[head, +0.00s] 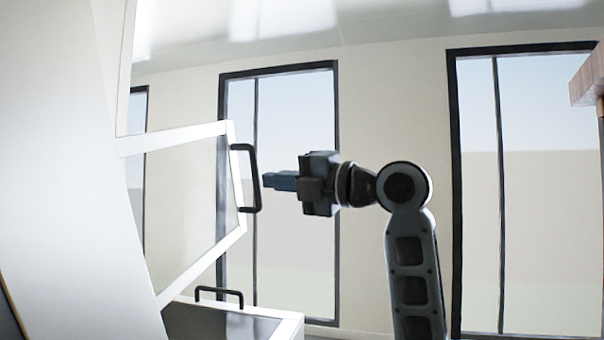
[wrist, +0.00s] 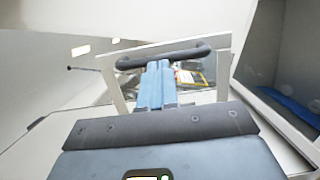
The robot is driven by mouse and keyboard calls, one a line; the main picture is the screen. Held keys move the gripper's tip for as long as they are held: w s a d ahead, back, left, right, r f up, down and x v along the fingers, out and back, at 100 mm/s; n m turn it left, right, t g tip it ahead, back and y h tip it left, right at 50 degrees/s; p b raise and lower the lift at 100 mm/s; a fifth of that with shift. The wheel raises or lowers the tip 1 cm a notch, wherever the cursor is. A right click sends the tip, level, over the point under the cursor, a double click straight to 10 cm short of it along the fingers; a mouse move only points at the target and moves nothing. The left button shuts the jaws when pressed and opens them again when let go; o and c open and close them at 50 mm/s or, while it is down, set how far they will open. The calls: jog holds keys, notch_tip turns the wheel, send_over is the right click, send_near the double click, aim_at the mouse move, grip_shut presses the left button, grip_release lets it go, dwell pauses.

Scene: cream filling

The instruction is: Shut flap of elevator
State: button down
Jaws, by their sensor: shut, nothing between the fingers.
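A white-framed glass flap (head: 190,190) stands swung out from the tall white machine (head: 70,170) in the head view. A black bar handle (head: 254,178) is on its outer edge. The flap's frame also shows in the wrist view (wrist: 113,85), with the handle (wrist: 185,54) across the picture just beyond the fingertips. My gripper (head: 266,180) is shut and empty, with blue fingers (wrist: 156,75) pointing at the handle. In the head view the fingertips are right beside the handle; I cannot tell if they touch it.
Below is a second white-framed panel (head: 290,325) with a black handle (head: 219,291), sticking out from the machine. A wooden-topped piece (head: 588,80) is at the far right. In the wrist view, an open grey compartment (wrist: 275,60) with a blue bottom is at the right.

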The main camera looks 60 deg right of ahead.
jog(key=shift+w, duration=0.65)
